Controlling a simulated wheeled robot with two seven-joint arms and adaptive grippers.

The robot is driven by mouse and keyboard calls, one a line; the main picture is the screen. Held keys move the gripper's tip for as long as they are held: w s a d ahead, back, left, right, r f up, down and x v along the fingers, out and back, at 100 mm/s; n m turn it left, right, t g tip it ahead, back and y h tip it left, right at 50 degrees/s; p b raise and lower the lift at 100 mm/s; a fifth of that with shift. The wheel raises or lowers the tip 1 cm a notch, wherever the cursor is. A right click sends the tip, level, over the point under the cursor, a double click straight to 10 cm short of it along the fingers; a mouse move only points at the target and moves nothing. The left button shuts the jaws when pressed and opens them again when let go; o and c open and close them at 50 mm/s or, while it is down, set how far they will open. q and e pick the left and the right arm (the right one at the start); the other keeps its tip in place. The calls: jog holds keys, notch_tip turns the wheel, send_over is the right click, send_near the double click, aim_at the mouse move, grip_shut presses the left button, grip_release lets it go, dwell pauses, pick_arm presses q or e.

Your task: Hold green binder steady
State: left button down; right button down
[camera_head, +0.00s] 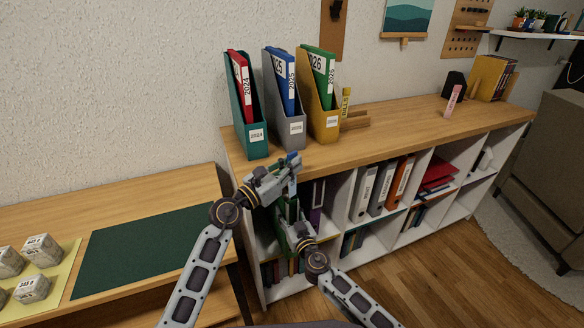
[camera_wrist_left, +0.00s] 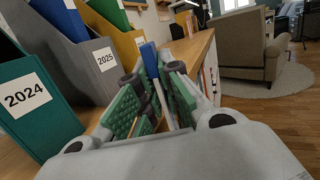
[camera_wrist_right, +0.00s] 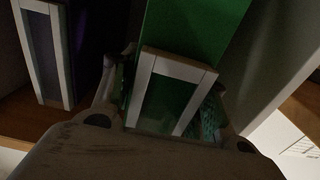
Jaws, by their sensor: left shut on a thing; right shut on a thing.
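The green binder (camera_wrist_right: 190,35) stands in the upper left cubby of the white shelf, with a pale-framed label on its spine. My right gripper (camera_wrist_right: 165,105) is shut on the green binder near its spine; in the head view this gripper (camera_head: 295,232) is at the cubby's front. My left gripper (camera_head: 283,172) is above it, at the wooden top's front edge. It is shut on a slim blue and white object (camera_wrist_left: 153,68), perhaps a marker, held between its green finger pads. Much of the binder is hidden by my arms in the head view.
Teal (camera_head: 247,120), grey (camera_head: 291,128) and yellow (camera_head: 324,122) file holders with binders stand on the shelf top close behind my left gripper. A purple binder (camera_head: 317,200) is beside the green one. The lower desk (camera_head: 150,190) has a green mat.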

pick_arm(q)
jog(key=shift+f, duration=0.5)
jog(key=shift+f, duration=0.6)
jog(key=c, duration=1.6)
grip_release()
jog(key=shift+r, duration=0.2)
jog(key=r+v, duration=0.1)
jog(key=v, duration=1)
jog(key=shift+s+a+f, duration=0.2)
jog(key=shift+s+a, duration=0.15)
jog(key=shift+a, duration=0.05)
jog(key=shift+o, duration=0.6)
